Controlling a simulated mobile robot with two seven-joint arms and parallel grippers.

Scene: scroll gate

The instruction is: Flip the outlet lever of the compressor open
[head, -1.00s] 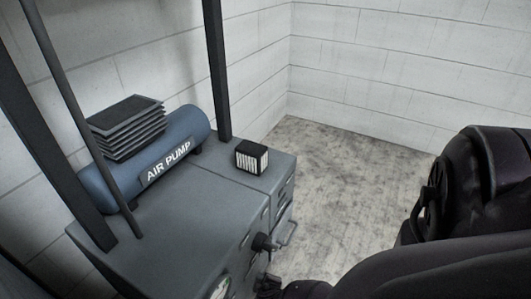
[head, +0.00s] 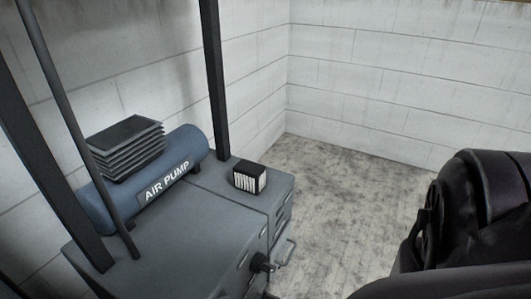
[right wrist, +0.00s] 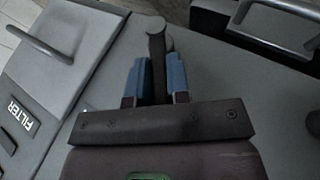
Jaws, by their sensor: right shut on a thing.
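The compressor is a grey cabinet (head: 200,235) with a blue tank (head: 185,150) on top marked AIR PUMP. A dark lever (head: 262,263) sticks out from its front face near the bottom of the head view. In the right wrist view a dark lever (right wrist: 156,42) stands between the blue fingers of my right gripper (right wrist: 157,75). The right gripper is shut on it, and its rounded end shows beyond the fingertips. My left gripper is not in view.
A small black vented box (head: 249,177) sits on the cabinet top. Dark posts (head: 216,80) rise beside the tank. A FILTER panel (right wrist: 22,115) with a bar handle (right wrist: 30,42) lies left in the wrist view. The concrete floor (head: 345,190) is clear.

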